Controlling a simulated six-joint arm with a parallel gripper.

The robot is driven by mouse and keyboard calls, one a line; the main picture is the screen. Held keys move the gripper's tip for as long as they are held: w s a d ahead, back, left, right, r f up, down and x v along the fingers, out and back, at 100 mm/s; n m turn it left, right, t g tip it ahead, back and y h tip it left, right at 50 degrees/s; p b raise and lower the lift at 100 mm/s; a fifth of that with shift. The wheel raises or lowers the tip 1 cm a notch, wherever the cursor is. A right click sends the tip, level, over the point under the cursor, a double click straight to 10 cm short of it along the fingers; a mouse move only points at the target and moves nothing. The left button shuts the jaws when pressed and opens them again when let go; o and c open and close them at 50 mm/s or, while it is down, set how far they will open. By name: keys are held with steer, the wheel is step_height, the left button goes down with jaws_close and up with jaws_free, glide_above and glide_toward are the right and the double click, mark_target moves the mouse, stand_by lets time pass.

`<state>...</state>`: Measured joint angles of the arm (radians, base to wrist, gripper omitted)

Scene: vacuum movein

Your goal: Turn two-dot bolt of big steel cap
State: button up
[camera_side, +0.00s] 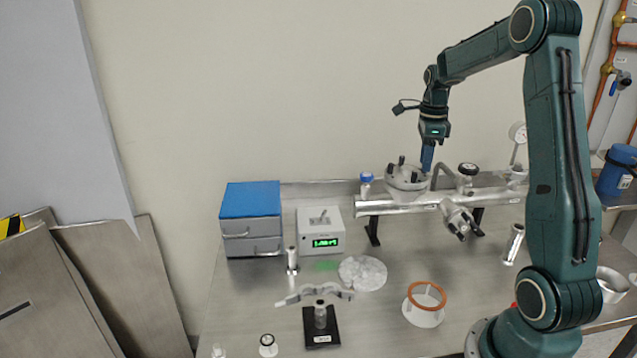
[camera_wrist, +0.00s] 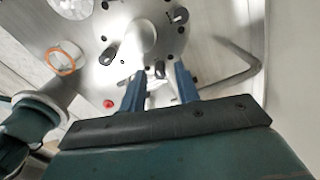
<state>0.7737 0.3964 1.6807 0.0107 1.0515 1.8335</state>
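The big steel cap (camera_side: 405,182) sits on top of the horizontal metal tube, with dark bolts standing up from it. In the wrist view the cap (camera_wrist: 128,38) is a pale round plate with several dark bolts around its rim. My gripper (camera_side: 427,168) points down at the cap's right edge. In the wrist view my gripper's two blue fingers (camera_wrist: 160,75) are apart, with a dark bolt (camera_wrist: 159,69) showing in the gap just beyond the tips; contact is not visible. Dot marks on the bolts are too small to read.
The metal tube (camera_side: 385,207) carries a blue-topped valve (camera_side: 366,182), a black-knobbed valve (camera_side: 467,172) and a bent pipe close to my gripper.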

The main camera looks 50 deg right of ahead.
jaws_close()
